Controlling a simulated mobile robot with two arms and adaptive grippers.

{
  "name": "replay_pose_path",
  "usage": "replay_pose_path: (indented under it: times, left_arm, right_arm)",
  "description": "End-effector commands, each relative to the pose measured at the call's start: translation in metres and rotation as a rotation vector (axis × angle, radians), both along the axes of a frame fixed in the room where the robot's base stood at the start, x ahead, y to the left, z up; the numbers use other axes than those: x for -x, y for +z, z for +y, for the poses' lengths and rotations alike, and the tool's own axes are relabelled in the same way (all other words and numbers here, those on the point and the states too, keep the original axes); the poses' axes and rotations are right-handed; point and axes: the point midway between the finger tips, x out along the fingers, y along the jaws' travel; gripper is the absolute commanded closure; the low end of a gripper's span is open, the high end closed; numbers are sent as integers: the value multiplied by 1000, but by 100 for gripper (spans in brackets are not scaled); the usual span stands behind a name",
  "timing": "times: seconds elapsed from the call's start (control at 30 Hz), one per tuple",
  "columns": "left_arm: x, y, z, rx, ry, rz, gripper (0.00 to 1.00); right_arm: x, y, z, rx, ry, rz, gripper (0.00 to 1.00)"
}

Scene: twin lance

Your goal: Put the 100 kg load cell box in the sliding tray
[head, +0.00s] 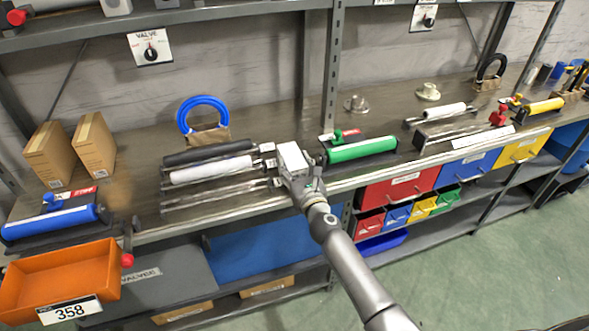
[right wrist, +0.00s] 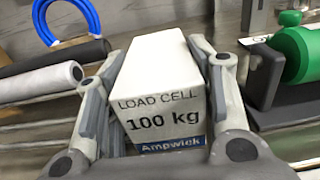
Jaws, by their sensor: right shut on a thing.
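The white load cell box (head: 291,157) is in my right gripper (head: 300,180), over the shelf between the rack of rollers and the green cylinder. In the right wrist view, the box (right wrist: 160,75) shows "LOAD CELL 100 kg" and a blue "Ampwick" band, with a finger along each side. Its underside is hidden, so I cannot tell whether it touches the shelf. An orange open tray (head: 63,278) with a "358" label is at the lower left, in front of the shelf edge, and looks empty. I cannot tell whether it slides. My left gripper is not in view.
The roller rack (head: 212,177) is just left of the box, and the green cylinder (head: 361,149) just right. A blue cylinder (head: 50,222) lies behind the orange tray. Two cardboard boxes (head: 95,146) and a blue ring (head: 203,113) stand further back. A shelf post (head: 333,70) rises behind.

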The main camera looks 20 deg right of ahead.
Motion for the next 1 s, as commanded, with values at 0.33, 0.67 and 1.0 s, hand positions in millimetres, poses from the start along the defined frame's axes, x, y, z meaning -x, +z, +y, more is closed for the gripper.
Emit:
replay_pose_path:
  times: [0.33,0.67,1.0]
  left_arm:
    - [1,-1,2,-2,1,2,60]
    - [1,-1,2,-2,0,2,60]
    - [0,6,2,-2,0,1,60]
  right_arm:
    - [0,-2,0,0,0,0,43]
    - [0,-2,0,1,0,0,29]
    - [19,1,0,1,0,3,29]
